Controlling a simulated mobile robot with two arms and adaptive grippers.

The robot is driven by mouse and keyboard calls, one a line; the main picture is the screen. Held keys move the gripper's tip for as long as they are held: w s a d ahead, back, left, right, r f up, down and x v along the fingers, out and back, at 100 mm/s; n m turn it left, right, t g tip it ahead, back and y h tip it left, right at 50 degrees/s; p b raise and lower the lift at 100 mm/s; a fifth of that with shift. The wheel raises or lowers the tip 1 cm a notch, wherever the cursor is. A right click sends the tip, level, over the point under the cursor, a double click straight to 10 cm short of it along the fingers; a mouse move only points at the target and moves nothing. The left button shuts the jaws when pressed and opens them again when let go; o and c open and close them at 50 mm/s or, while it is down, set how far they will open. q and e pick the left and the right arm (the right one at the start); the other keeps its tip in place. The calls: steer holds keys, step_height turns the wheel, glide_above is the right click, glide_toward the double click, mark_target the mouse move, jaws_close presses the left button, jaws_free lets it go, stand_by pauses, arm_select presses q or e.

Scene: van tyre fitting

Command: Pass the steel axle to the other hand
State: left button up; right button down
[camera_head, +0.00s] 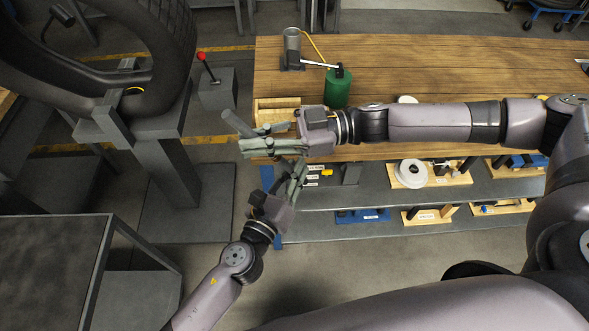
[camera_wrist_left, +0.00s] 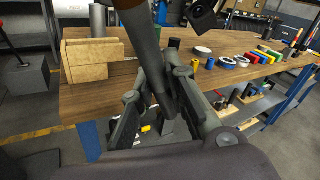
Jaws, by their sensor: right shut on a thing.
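The steel axle (camera_head: 238,123) is a plain grey bar held slanted in the air in front of the workbench. My right gripper (camera_head: 262,141), its arm coming in from the right, is shut on it, and the upper end sticks out to the left. My left gripper (camera_head: 294,178) is just below and to the right of my right gripper. In the left wrist view the axle (camera_wrist_left: 146,48) runs down between the spread fingers of my left gripper (camera_wrist_left: 157,85). I cannot tell whether they touch it. The axle's lower part is hidden by the fingers in the head view.
The wooden workbench (camera_head: 420,70) carries a green canister (camera_head: 337,88) and a wooden block (camera_wrist_left: 88,60). A grey shelf (camera_head: 330,200) below holds several parts. A tyre (camera_head: 165,40) on a stand is at the left, with a grey table (camera_head: 50,240) at lower left.

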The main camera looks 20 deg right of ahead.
stand_by(0.6)
steer(key=c, duration=1.5)
jaws_free()
steer(key=shift+c, duration=0.2)
